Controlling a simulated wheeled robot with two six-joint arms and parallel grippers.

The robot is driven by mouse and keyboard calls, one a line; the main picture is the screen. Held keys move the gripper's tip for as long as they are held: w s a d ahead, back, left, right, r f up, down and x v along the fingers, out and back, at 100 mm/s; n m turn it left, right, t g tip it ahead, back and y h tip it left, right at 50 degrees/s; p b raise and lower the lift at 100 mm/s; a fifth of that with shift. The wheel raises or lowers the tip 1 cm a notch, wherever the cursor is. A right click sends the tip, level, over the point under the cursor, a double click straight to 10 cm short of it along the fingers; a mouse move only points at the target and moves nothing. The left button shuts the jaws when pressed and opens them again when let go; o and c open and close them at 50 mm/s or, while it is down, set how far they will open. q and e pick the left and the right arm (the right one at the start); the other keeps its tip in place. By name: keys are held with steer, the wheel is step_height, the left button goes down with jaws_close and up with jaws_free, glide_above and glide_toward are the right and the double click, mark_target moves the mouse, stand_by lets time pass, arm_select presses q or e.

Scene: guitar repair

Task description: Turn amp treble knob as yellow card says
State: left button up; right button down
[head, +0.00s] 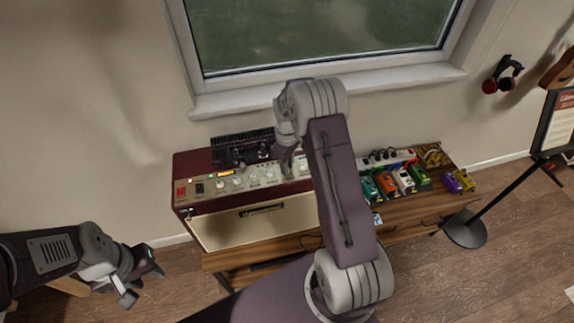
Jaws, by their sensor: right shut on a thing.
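The amp (255,220) is a dark red box with a cream front, standing on a wooden bench below the window. Its light control panel carries a row of knobs (237,181), with a small lit lamp and a switch at the left end. My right gripper (287,168) reaches down to the right part of this panel and is shut on a knob there. The gripper hides that knob, and the labels are too small to read. My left gripper (143,281) is open and empty, left of the bench and away from the amp. I cannot make out a yellow card.
Several coloured pedals (403,181) sit on the bench (425,206) right of the amp, partly behind my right arm. A black stand (465,229) is on the floor at right. Headphones (502,75) hang on the wall. The floor between my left gripper and the bench is clear.

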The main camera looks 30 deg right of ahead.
steer(key=shift+w, duration=0.1)
steer(key=c, duration=1.3)
jaws_free()
steer(key=shift+r, duration=0.1)
step_height(320, 180, up, 8)
steer(key=shift+f+b, duration=0.1)
steer(key=shift+b, duration=0.85)
steer(key=shift+r, duration=0.55)
